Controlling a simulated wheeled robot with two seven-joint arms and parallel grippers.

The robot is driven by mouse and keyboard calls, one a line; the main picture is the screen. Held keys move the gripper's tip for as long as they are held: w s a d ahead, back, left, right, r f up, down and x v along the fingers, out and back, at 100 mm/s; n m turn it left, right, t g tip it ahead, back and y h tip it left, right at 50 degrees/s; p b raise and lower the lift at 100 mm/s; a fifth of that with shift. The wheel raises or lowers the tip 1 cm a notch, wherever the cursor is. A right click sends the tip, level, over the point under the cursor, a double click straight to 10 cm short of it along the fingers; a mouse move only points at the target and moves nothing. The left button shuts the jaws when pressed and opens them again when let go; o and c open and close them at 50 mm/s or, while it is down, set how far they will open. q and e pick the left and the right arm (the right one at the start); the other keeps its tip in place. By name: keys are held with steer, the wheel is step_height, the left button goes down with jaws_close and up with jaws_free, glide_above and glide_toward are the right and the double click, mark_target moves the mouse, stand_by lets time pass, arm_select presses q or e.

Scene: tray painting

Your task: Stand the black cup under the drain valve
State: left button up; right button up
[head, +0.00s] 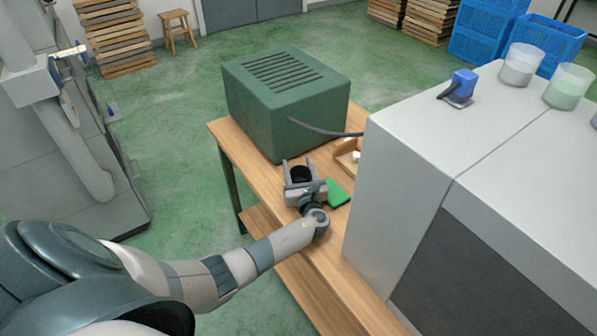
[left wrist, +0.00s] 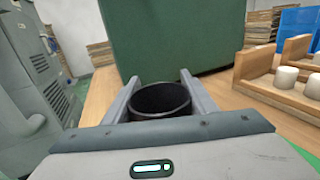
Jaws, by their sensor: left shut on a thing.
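My left gripper (head: 301,182) is shut on the black cup (head: 301,173), over the wooden table near the green box. In the left wrist view the cup (left wrist: 161,99) is upright, its open rim facing up between the two fingers (left wrist: 160,92). I cannot tell whether the cup's base touches the table. No drain valve can be made out in either view. My right gripper is not in view.
The green vented box (head: 285,100) stands on the wooden table (head: 232,150), with a dark cable running right. A green pad (head: 337,194) and a wooden rack (head: 346,158) with white pieces (left wrist: 286,77) lie right of the gripper. A large grey cabinet (head: 420,150) blocks the right side.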

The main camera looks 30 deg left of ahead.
mark_target(298, 178)
arm_select(q)
step_height(298, 178, up, 10)
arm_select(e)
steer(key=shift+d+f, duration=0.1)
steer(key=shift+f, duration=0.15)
arm_select(q)
steer(key=shift+s+f+b, duration=0.1)
steer(key=shift+b, duration=0.2)
stand_by(0.5)
